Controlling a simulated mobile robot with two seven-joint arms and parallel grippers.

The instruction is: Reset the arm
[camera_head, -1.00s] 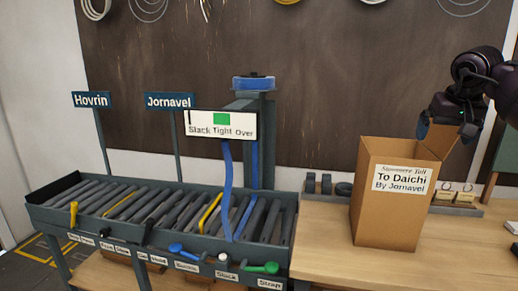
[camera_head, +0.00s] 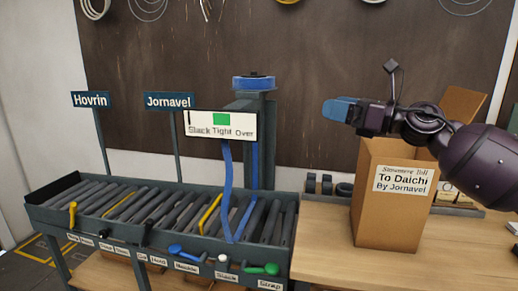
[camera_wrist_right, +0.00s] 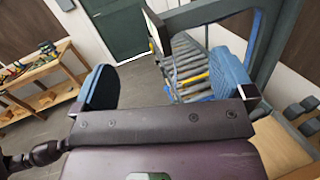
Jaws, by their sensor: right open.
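My right arm comes in from the right in the head view. Its gripper (camera_head: 338,110) is in the air above and left of the cardboard box, pointing left toward the strapping post. In the right wrist view the gripper (camera_wrist_right: 165,90) has its two blue fingers wide apart with nothing between them. The cardboard box (camera_head: 385,225), labelled "To Daichi By Jornavel", stands upright on the wooden bench, partly behind my arm. My left gripper is in neither view.
A roller conveyor (camera_head: 165,213) with levers along its front stands left of the bench (camera_head: 325,245). A post with blue straps (camera_head: 227,190) and a "Slack Tight Over" sign (camera_head: 221,125) rises from it.

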